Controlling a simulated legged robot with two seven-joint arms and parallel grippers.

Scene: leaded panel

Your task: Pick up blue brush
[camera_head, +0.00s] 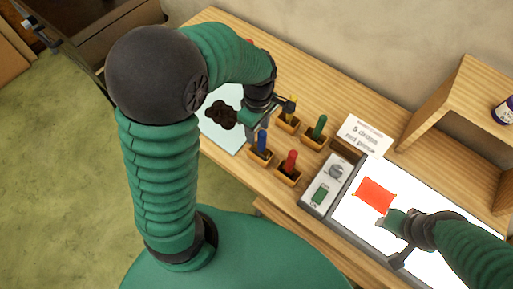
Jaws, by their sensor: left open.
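The blue brush (262,139) stands upright in a small wooden holder (260,156) on the wooden table. My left gripper (271,116) is open just above and beside the blue brush, with its fingers apart, and nothing shows between them. Its wrist comes in from the upper left. My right gripper (394,238) is at the lower right, over the lit white panel and close to a red piece (375,195). Whether its fingers are open or shut is unclear.
Yellow (289,110), green (319,127) and red (291,162) brushes stand in holders close around. A control box (326,187) borders the lit panel (352,222). A lettered card (366,136) lies behind. A wooden shelf (447,100) rises at right.

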